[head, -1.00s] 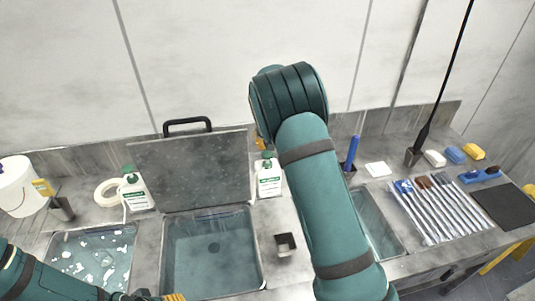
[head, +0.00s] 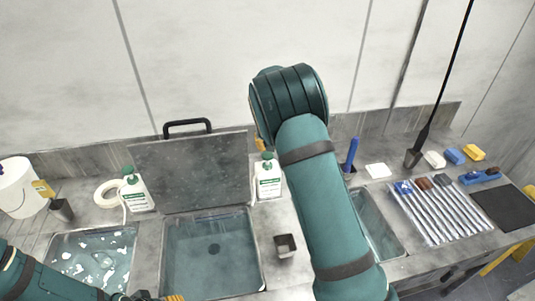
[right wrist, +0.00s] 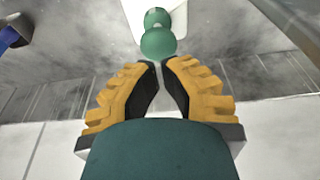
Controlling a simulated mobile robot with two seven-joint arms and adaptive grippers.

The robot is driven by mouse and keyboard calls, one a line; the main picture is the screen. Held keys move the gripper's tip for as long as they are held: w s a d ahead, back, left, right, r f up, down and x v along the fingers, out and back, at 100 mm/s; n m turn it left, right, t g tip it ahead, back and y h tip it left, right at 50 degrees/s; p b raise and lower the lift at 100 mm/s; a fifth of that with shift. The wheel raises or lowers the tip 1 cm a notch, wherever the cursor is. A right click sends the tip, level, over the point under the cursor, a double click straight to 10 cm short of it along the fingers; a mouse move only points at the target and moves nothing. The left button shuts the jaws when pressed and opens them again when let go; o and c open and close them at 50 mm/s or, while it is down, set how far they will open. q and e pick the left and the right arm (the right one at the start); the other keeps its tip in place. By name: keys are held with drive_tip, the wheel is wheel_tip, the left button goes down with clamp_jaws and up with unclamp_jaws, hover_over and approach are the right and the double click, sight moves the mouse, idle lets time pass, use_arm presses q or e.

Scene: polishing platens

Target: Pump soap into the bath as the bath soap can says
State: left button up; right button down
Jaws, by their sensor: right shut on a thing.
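A white soap bottle (head: 268,182) with a green pump stands behind the middle bath's right side, upright. A similar bottle (head: 137,193) stands to the left. Their labels are too small to read. The middle bath (head: 176,286) holds clear, bluish water, its lid (head: 190,172) raised. My right gripper (right wrist: 160,64) has its yellow fingers nearly together at the green pump head (right wrist: 158,42); the exact contact is unclear. In the head view a yellow bit of it (head: 260,144) shows just above the right bottle. My left gripper (head: 165,298) is mostly cut off at the bottom edge.
A foamy basin (head: 95,255) is at left, near a white bucket (head: 18,190) and tape roll (head: 107,193). A small metal cup (head: 285,246) stands right of the middle bath. Another basin (head: 375,225), a tray of tools (head: 440,210) and coloured blocks (head: 455,156) are at right.

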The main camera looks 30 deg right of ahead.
use_arm(q)
drive_tip(key=shift+f, duration=0.15)
use_arm(e)
drive_tip(key=shift+f, duration=0.2)
use_arm(q)
drive_tip(key=shift+f+b, duration=0.2)
drive_tip(key=shift+b, duration=0.15)
use_arm(e)
drive_tip(key=shift+f, duration=0.4)
use_arm(q)
drive_tip(key=shift+f+b, duration=0.9)
use_arm(e)
drive_tip(key=shift+f, duration=1.45)
use_arm(q)
drive_tip(key=shift+f, duration=0.25)
use_arm(e)
drive_tip(key=shift+f, duration=0.35)
use_arm(q)
drive_tip(key=shift+b, duration=0.3)
use_arm(e)
drive_tip(key=shift+s, duration=0.1)
use_arm(q)
drive_tip(key=shift+r, duration=0.1)
use_arm(e)
drive_tip(key=shift+r, duration=0.1)
use_arm(q)
drive_tip(key=shift+r+p, duration=1.55)
drive_tip(key=shift+p, duration=0.15)
use_arm(e)
drive_tip(key=shift+r, duration=2.2)
